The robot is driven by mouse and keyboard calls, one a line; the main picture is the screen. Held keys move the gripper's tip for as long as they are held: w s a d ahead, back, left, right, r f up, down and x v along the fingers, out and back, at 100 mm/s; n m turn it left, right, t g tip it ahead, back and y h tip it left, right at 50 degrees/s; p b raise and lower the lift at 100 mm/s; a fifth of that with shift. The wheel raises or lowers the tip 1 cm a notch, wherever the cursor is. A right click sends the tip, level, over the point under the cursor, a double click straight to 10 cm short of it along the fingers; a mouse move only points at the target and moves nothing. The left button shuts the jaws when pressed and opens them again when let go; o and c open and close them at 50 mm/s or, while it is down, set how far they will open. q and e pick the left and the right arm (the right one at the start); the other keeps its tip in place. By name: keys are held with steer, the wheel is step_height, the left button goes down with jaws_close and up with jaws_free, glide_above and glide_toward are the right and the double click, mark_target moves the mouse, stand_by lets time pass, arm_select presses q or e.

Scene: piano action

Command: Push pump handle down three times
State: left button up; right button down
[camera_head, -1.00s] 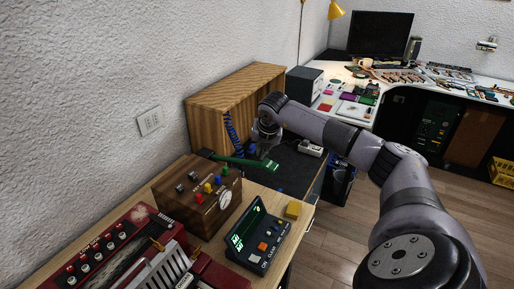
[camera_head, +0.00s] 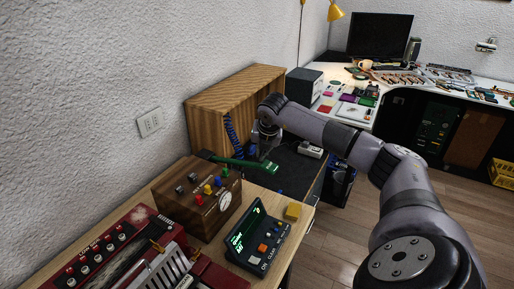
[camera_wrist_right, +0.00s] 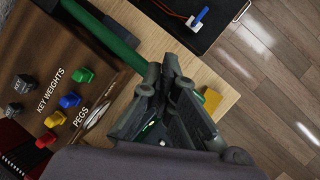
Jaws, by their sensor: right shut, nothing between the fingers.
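The pump handle is a green lever (camera_head: 236,162) that sticks out to the right behind a wooden box (camera_head: 190,212) with coloured knobs. In the right wrist view the green bar (camera_wrist_right: 112,37) runs from the upper left down toward the fingers. My right gripper (camera_head: 264,155) is shut and empty, with its fingertips at the handle's outer end. In the right wrist view the gripper (camera_wrist_right: 172,72) covers that end of the bar, so I cannot tell whether they touch. My left gripper is not in view.
A small black device (camera_head: 258,240) with a green-lit display and a yellow block (camera_head: 292,211) stand at the table's front right. A red machine (camera_head: 130,255) is at lower left. A wooden cabinet (camera_head: 205,125) stands behind the handle. Open floor lies to the right.

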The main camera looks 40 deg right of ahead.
step_height(320, 180, up, 6)
steer(key=w+p, duration=0.2)
steer(key=p, duration=0.1)
steer(key=shift+w+a+p, duration=0.25)
steer(key=shift+a+p, duration=0.05)
steer(key=shift+p, duration=0.1)
steer(key=shift+f, duration=0.1)
stand_by(0.3)
steer(key=r+p, duration=0.1)
steer(key=w+r+p, duration=0.1)
steer(key=r, duration=0.1)
steer(key=w+r+p, duration=0.1)
steer(key=shift+a+r, duration=0.3)
stand_by(0.3)
steer(key=shift+f, duration=0.1)
stand_by(0.5)
